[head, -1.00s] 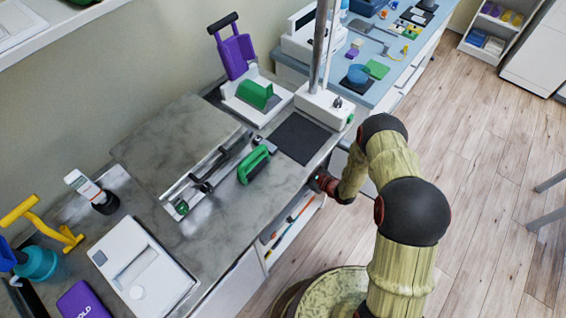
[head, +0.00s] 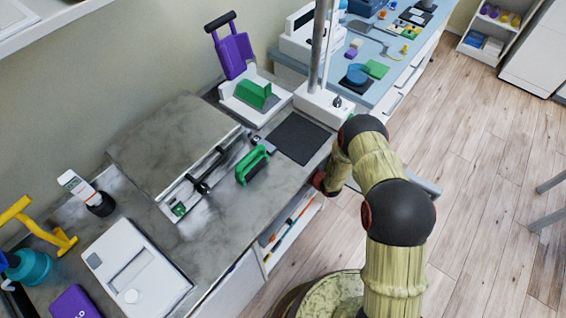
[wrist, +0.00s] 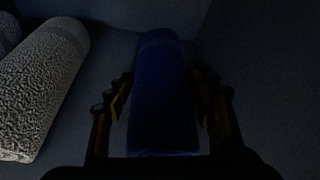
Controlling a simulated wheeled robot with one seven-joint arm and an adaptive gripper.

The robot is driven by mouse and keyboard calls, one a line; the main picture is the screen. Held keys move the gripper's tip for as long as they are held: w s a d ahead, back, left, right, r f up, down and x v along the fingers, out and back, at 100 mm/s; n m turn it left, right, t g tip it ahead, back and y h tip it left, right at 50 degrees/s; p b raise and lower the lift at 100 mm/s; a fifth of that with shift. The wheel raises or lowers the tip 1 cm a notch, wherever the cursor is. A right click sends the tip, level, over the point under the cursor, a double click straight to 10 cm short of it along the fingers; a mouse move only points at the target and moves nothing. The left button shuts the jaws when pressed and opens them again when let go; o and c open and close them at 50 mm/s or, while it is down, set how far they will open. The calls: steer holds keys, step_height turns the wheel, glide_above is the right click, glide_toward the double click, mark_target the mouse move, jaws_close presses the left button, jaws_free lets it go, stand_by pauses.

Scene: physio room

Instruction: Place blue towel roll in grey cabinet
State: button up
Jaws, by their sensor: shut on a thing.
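The blue towel roll (wrist: 165,95) shows in the wrist view, lengthwise between the two fingers of my gripper (wrist: 163,88). My gripper is shut on it, with a finger along each side. The roll lies in a dark, shadowed space with a plain surface around it and what looks like a wall behind. I cannot tell from the picture whether this space is the grey cabinet. In the head view my arm reaches down beside the counter, and my gripper and the roll are hidden there.
A pale rough towel roll (wrist: 40,85) lies left of the blue roll, apart from my gripper; part of another dark one shows at the left edge. The right side looks clear. The grey counter (head: 235,215) holds therapy devices, with an open shelf (head: 290,225) below it.

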steer(key=o, duration=1.3)
steer(key=shift+f, duration=0.1)
steer(key=shift+s+d+r+p, duration=0.15)
steer(key=shift+d+r+p, duration=0.1)
steer(key=shift+r+p, duration=0.05)
steer(key=p+v, duration=0.2)
steer(key=v, duration=0.8)
steer(key=shift+s+d, duration=0.15)
steer(key=shift+s+d+r+p, duration=0.2)
steer(key=shift+s+d+p, duration=0.1)
steer(key=shift+s, duration=0.05)
steer(key=shift+d+f, duration=0.1)
